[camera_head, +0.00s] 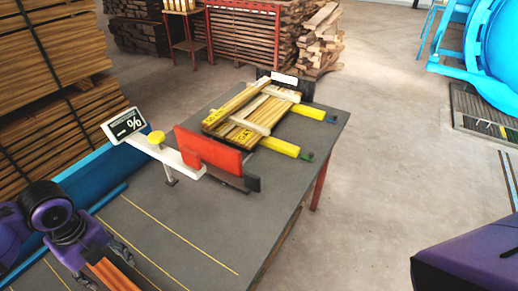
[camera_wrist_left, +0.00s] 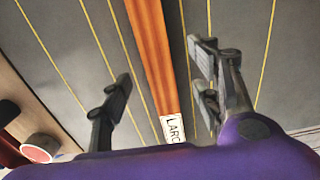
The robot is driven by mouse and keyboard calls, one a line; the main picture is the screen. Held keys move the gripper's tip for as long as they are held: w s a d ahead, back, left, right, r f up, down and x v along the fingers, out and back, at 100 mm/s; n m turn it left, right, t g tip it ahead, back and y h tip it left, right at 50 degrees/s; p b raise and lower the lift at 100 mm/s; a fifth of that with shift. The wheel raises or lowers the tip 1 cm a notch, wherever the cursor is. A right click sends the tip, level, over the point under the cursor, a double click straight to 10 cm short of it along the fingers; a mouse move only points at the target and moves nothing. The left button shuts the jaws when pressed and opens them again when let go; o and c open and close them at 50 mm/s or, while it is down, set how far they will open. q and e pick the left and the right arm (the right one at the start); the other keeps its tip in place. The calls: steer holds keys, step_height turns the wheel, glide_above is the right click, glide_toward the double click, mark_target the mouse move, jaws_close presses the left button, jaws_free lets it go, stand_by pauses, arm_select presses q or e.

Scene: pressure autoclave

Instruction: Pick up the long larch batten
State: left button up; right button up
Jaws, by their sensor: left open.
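The larch batten is a long orange strip lying on the grey table. In the left wrist view the batten (camera_wrist_left: 151,45) runs from the top edge down to a white label reading "LARC". In the head view only a short piece of the batten (camera_head: 108,274) shows at the bottom left. My left gripper (camera_head: 102,265) is open above it. In the left wrist view the open fingers of my left gripper (camera_wrist_left: 160,75) stand on either side of the batten, not touching it in the picture. My right gripper is out of view.
The grey table (camera_head: 215,230) has yellow lines and a blue rail (camera_head: 90,185) along its left side. A red stop block (camera_head: 208,152) and a yellow-armed rack of wood (camera_head: 255,112) stand farther back. Open floor lies right.

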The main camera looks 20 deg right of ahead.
mark_target(116, 280)
arm_select(q)
steer(key=f, duration=0.6)
steer(key=shift+a+f, duration=0.25)
steer(key=shift+f, duration=0.05)
jaws_close()
steer(key=shift+r, duration=0.1)
